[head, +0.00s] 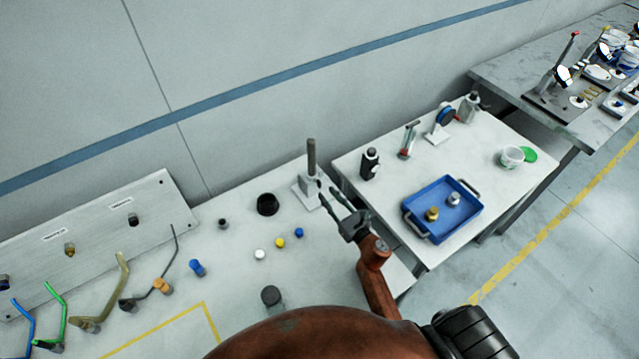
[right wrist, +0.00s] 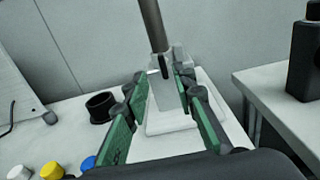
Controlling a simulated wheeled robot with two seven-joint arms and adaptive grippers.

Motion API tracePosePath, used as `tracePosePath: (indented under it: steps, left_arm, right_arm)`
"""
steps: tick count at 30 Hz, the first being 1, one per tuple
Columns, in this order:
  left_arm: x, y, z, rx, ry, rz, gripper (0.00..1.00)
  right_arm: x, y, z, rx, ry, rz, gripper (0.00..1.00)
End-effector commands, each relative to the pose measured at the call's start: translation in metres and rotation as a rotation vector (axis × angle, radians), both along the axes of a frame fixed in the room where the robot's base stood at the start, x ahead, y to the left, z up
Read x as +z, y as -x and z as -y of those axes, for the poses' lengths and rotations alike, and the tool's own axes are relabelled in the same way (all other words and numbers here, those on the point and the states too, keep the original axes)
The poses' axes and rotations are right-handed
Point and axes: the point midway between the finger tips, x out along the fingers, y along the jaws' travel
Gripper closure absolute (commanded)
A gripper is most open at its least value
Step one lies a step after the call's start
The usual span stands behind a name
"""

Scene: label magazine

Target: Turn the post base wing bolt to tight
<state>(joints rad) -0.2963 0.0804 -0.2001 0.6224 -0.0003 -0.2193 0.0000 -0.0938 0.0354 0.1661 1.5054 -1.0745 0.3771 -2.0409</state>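The post (head: 312,158) stands upright in a pale block on a white base plate (head: 301,197) at the right end of the near table. In the right wrist view the post (right wrist: 153,25) rises from the block, above the base plate (right wrist: 170,123). A small dark part (right wrist: 164,67) on the front of the block looks like the wing bolt; its turn is too small to tell. My right gripper (head: 328,193) is just right of the post base. In the right wrist view, its green-padded fingers (right wrist: 162,86) are apart, with the block between and beyond them. My left gripper is out of view.
A black cup (head: 267,205) and white, yellow and blue caps (head: 280,243) lie left of the base. A second table to the right holds a blue tray (head: 442,237) and a black bottle (head: 370,163). A gap separates the tables.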

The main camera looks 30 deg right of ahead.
Motion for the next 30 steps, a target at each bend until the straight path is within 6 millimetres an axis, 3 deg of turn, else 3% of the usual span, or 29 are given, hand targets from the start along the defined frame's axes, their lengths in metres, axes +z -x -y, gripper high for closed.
tracePosePath:
  steps: [3, 6, 12, 21, 30]
  left_arm:
    - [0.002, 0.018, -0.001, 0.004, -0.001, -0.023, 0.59]
    - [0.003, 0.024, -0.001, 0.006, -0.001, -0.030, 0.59]
    - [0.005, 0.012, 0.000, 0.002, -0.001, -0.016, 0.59]
    - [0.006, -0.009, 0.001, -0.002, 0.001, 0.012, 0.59]
    - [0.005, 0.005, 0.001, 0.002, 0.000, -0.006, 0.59]
  right_arm:
    - [0.002, -0.020, 0.000, -0.005, 0.000, 0.002, 0.75]
    - [0.002, -0.034, -0.001, -0.006, -0.001, 0.001, 0.75]
    - [0.001, -0.051, -0.004, -0.005, -0.002, 0.001, 0.75]
    - [0.000, -0.054, -0.006, -0.003, -0.001, 0.000, 0.75]
    - [0.000, -0.054, -0.007, -0.002, -0.001, 0.000, 0.95]
